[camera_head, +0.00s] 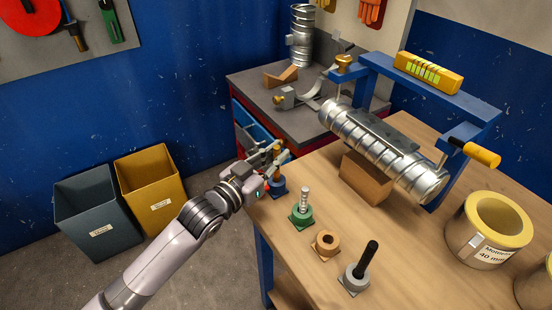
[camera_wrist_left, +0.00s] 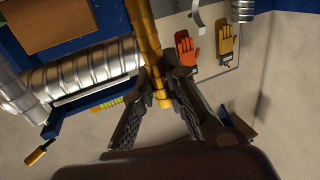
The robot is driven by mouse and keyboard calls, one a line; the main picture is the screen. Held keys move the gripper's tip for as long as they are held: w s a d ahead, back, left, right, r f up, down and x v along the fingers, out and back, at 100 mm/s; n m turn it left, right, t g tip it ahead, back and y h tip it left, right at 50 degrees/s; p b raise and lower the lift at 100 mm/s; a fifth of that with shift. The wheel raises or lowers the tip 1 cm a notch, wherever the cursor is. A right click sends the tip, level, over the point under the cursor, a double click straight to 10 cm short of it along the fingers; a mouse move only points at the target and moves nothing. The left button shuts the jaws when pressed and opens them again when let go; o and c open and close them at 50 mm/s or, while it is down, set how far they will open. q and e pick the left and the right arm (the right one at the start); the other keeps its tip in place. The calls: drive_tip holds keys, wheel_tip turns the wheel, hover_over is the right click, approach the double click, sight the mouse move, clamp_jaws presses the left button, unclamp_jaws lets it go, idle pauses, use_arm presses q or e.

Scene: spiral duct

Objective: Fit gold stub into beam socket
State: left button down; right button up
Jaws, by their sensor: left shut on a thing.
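My left gripper (camera_head: 277,157) is at the table's left edge, shut on the gold stub (camera_head: 277,174). The stub is upright, directly over the blue round base (camera_head: 278,187); I cannot tell whether its lower end is still in the base. In the left wrist view the gold stub (camera_wrist_left: 148,45) is a long ringed rod between the fingers (camera_wrist_left: 160,82). The blue beam (camera_head: 432,90) spans above the spiral duct (camera_head: 385,150), with a brass piece (camera_head: 344,63) at its left end. A socket opening in the beam cannot be made out. My right gripper is not in view.
A green base with a silver stub (camera_head: 302,203), a tan ring base (camera_head: 326,242) and a grey base with a black rod (camera_head: 359,272) line the table's near edge. A yellow-black handle (camera_head: 475,151) juts from the frame. A yellow-rimmed roll (camera_head: 489,228) stands right.

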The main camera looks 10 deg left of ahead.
use_arm(q)
drive_tip(key=shift+f, duration=0.55)
drive_tip(key=shift+f, duration=0.2)
drive_tip(key=c, duration=1.6)
unclamp_jaws()
drive_tip(key=shift+c, duration=0.2)
drive_tip(key=shift+r, duration=0.25)
drive_tip(key=b+v, duration=0.2)
drive_tip(key=v, duration=1)
drive_tip(key=shift+f, duration=0.1)
